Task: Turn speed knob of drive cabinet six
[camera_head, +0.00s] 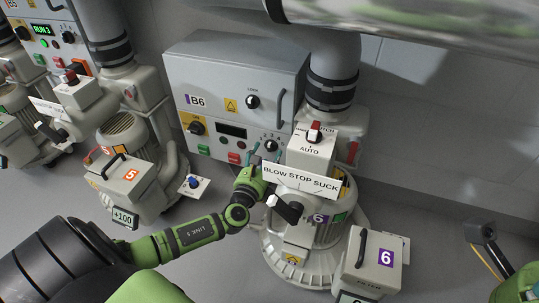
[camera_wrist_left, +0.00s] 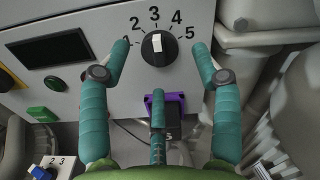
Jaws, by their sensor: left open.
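Drive cabinet six (camera_head: 235,80) is the grey box marked B6 on the back wall. Its speed knob (camera_head: 270,146) is black, low at the right of the front, and partly crowded by my gripper in the head view. In the left wrist view the knob (camera_wrist_left: 158,48) shows large, with a white pointer bar upright toward the 3 on a 1 to 5 scale. My left gripper (camera_head: 256,170) is open just below the knob. In the left wrist view two teal fingers (camera_wrist_left: 160,50) stand left and right of the knob, apart from it; a third finger is below.
The blower unit six (camera_head: 320,240) stands close at the right, with a selector box (camera_head: 312,150) and a BLOW STOP SUCK plate (camera_head: 300,178). Green (camera_head: 203,150) and red (camera_head: 234,158) buttons and a dark display (camera_head: 231,130) sit left of the knob. Unit five stands further left.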

